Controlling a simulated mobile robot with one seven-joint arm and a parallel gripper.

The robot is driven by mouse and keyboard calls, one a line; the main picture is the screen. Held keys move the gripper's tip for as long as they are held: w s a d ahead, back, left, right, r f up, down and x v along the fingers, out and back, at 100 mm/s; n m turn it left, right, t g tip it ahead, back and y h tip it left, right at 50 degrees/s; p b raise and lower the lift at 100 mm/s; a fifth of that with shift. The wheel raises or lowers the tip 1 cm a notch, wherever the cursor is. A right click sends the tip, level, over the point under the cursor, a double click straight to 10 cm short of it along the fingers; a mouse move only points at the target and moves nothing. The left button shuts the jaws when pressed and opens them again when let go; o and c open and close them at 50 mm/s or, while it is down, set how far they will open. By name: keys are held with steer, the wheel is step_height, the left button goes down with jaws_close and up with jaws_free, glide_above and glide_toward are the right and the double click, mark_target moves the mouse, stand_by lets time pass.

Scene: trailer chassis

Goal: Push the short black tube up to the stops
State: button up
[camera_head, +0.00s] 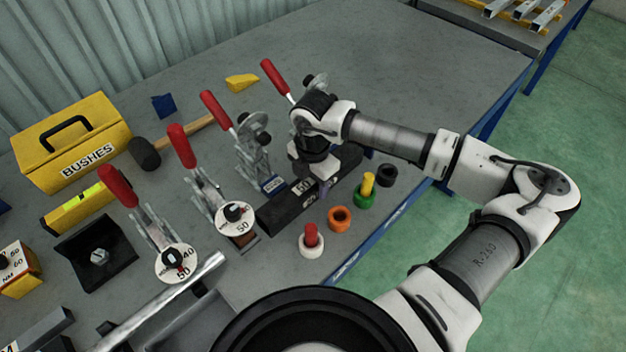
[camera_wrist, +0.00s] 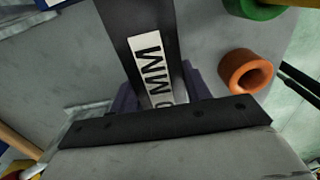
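The short black tube (camera_head: 285,206) is a square bar with a white label, lying on the grey table near its front edge. In the wrist view the tube (camera_wrist: 124,22) runs up and away from my gripper, its label partly hidden at the lower end. My gripper (camera_head: 318,186) is over the tube's middle, pointing down. In the wrist view the purple fingers (camera_wrist: 158,96) stand on either side of the tube, with no clear gap. The tube's far right part passes behind my gripper in the head view. I cannot clearly make out the stops.
Red-handled toggle clamps (camera_head: 205,190) stand in a row left of and behind the tube. An orange bush (camera_head: 340,219), a green bush (camera_head: 364,199), a black bush (camera_head: 387,176) and a white bush (camera_head: 311,245) stand in front. The table's back right is clear.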

jaws_close()
steer(key=shift+b, duration=0.5)
steer(key=shift+w+d+b, duration=0.45)
steer(key=shift+w+d, duration=0.35)
stand_by(0.7)
steer(key=shift+w+a+r+b, duration=0.1)
steer(key=shift+w+a+b, duration=0.35)
steer(key=shift+w, duration=0.2)
steer(key=o, duration=0.6)
jaws_free()
steer(key=shift+s, duration=0.1)
steer(key=shift+c, duration=0.2)
step_height(320, 180, up, 14)
steer(key=b, duration=0.2)
steer(key=shift+b, duration=0.35)
